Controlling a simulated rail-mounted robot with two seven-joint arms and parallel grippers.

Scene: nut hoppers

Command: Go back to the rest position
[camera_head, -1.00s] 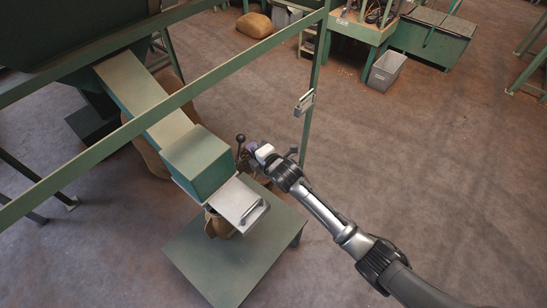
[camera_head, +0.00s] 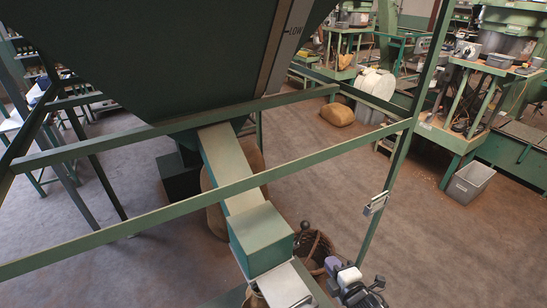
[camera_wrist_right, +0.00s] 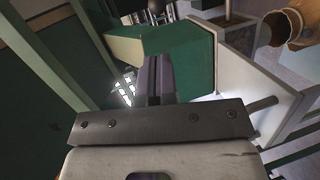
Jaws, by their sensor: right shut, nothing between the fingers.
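My right gripper (camera_head: 333,265) is at the bottom of the head view, just right of the green chute box (camera_head: 262,240) and the metal plate (camera_head: 286,286) below it. Its fingers are shut with nothing between them. In the right wrist view the closed purple-grey fingers (camera_wrist_right: 155,75) point toward a green surface (camera_wrist_right: 192,58). I cannot tell whether they touch it. My left gripper is in neither view.
A black-knobbed lever (camera_head: 304,226) and a brown basket (camera_head: 318,248) are close behind my right gripper. A green frame post (camera_head: 388,190) stands to the right, and a rail (camera_head: 200,198) crosses in front of the chute. A grey bin (camera_head: 468,183) stands on open floor at the right.

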